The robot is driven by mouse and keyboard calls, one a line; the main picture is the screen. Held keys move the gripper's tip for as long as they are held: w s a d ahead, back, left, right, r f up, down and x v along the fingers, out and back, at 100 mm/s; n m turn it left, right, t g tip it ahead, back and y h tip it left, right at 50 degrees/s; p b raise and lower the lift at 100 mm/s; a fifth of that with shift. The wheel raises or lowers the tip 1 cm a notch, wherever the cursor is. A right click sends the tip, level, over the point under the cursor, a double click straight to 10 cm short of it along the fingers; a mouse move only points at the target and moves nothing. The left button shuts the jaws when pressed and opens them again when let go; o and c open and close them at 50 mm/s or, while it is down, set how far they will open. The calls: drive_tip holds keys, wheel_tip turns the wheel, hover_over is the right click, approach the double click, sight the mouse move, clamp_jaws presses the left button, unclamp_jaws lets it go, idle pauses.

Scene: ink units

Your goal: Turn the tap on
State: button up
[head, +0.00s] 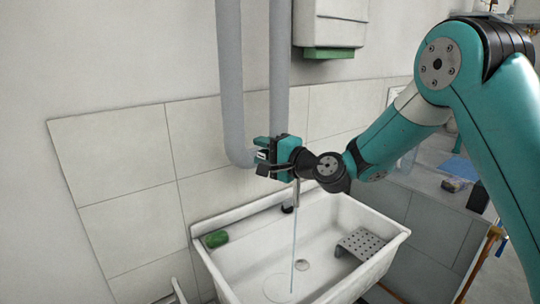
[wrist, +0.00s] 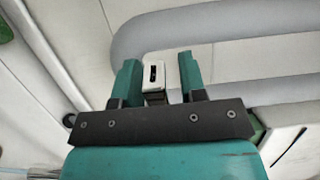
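My gripper (head: 262,157) is at the wall above the sink, in front of the grey pipes. In the wrist view its two teal fingers (wrist: 159,78) stand apart. A small pale block with a dark slot (wrist: 153,70) shows between them, with a gap on the right side; I cannot tell whether it is part of the tap. The tap's spout (head: 297,194) shows just below my wrist, and its handle is not clearly visible. A thin stream of water (head: 294,240) falls from the spout into the white sink (head: 330,232).
A green soap bar (head: 217,239) lies on the sink's left ledge, and a grey perforated rack (head: 361,244) sits at its right. Vertical grey pipes (head: 230,80) run down the wall. A white box with a green base (head: 330,30) hangs above.

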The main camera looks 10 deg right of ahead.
drive_tip(key=b+v, duration=0.6)
drive_tip(key=v, duration=1.1)
drive_tip(key=shift+s, duration=0.15)
drive_tip(key=shift+d, duration=0.1)
drive_tip(key=shift+c, duration=0.4)
